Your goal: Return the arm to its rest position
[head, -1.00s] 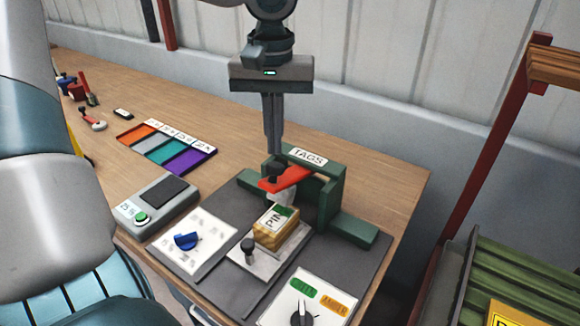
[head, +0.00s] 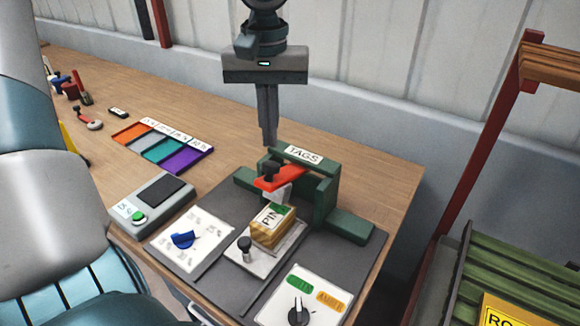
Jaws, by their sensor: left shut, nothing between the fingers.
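My left gripper (head: 268,140) hangs pointing down above the back of the green TAGS fixture (head: 328,200). Its fingers are together with nothing between them. The fingertips are close to the top left of the fixture in the picture; I cannot tell whether they touch it. The fixture has a red lever (head: 280,178) with a dark knob. Below the lever, a wooden block labelled PIN (head: 270,226), with a green mark, sits on a light plate (head: 243,259). My right gripper is not in view.
On the table (head: 385,182) are a dial card with a blue knob (head: 183,240), a grey box with a green button (head: 138,216), a coloured strip (head: 163,150) and a selector panel (head: 325,290). A red post (head: 490,140) and green slats (head: 520,260) stand at right.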

